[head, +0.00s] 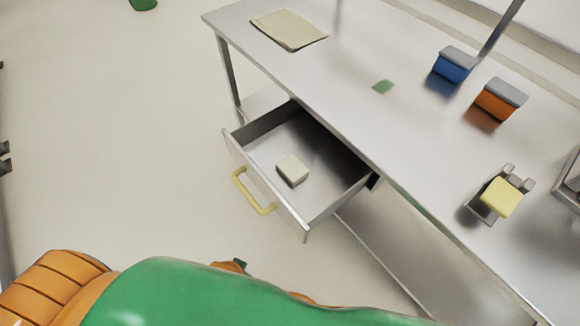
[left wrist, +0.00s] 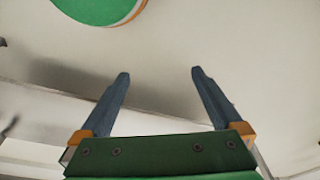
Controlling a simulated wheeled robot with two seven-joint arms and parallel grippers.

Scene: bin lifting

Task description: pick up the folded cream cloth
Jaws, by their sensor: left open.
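A small cream block-like thing (head: 292,170), perhaps the folded cream cloth, lies in the open drawer (head: 246,139) under the table. A flat, thin cream sheet (head: 289,29) lies on the table's far left corner. I cannot tell for certain which of the two is the cloth. My left gripper (left wrist: 160,74) is open in the left wrist view, with nothing between its fingers. Its fingers do not show clearly in the head view, and neither cream thing shows in the left wrist view. My right gripper is not in view.
The metal table (head: 345,75) holds a blue box (head: 454,66), an orange box (head: 499,101), a green patch (head: 383,87) and a yellow-topped thing (head: 501,197). The drawer has a yellow handle (head: 251,194). The floor left of the drawer is clear.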

